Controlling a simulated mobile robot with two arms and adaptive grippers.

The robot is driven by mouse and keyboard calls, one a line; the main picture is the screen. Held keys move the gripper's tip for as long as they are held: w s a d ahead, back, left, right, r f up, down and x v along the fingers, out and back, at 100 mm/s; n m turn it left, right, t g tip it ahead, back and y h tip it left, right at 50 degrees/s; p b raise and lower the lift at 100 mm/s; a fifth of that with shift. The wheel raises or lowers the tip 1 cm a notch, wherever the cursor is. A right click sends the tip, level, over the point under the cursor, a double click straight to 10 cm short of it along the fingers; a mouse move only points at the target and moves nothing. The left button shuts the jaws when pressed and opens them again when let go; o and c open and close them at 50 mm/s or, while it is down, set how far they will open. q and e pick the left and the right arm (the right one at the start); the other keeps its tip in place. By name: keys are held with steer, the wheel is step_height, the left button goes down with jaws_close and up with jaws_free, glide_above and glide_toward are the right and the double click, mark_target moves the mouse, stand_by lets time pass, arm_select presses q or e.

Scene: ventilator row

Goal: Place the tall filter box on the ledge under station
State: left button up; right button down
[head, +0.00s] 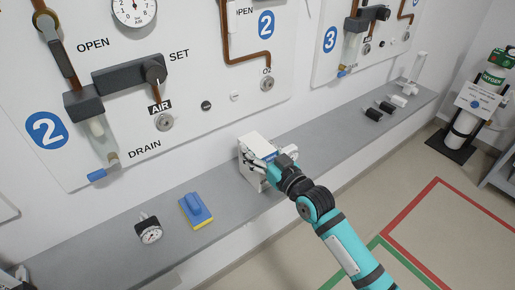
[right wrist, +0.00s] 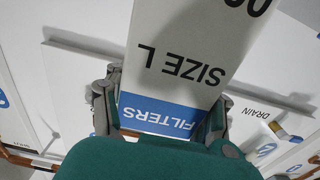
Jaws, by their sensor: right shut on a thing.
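The tall filter box (head: 252,144) is white with a blue FILTERS band. It is at the ledge (head: 318,132), below the station 2 panel (head: 205,110). My right gripper (head: 264,161) is shut on the box, with one finger on each side. In the right wrist view the box (right wrist: 188,45) shows SIZE L lettering between the fingers of the gripper (right wrist: 163,108). The box looks roughly upright. My left gripper is not in view.
A blue and yellow block (head: 195,210) and a round gauge (head: 149,230) lie on the ledge to the left. Several small black and white fittings (head: 385,106) sit at the right. An oxygen cylinder (head: 466,125) stands beyond. The ledge between box and fittings is clear.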

steer(key=c, duration=0.9)
jaws_free()
steer(key=shift+f, duration=0.15)
steer(key=o, duration=0.4)
steer(key=shift+o, duration=0.2)
steer(key=shift+r, duration=0.3)
steer(key=shift+s+d+f, duration=0.15)
steer(key=shift+s+d, duration=0.05)
steer(key=shift+s, duration=0.15)
steer(key=v, duration=1.1)
steer(key=shift+s, duration=0.15)
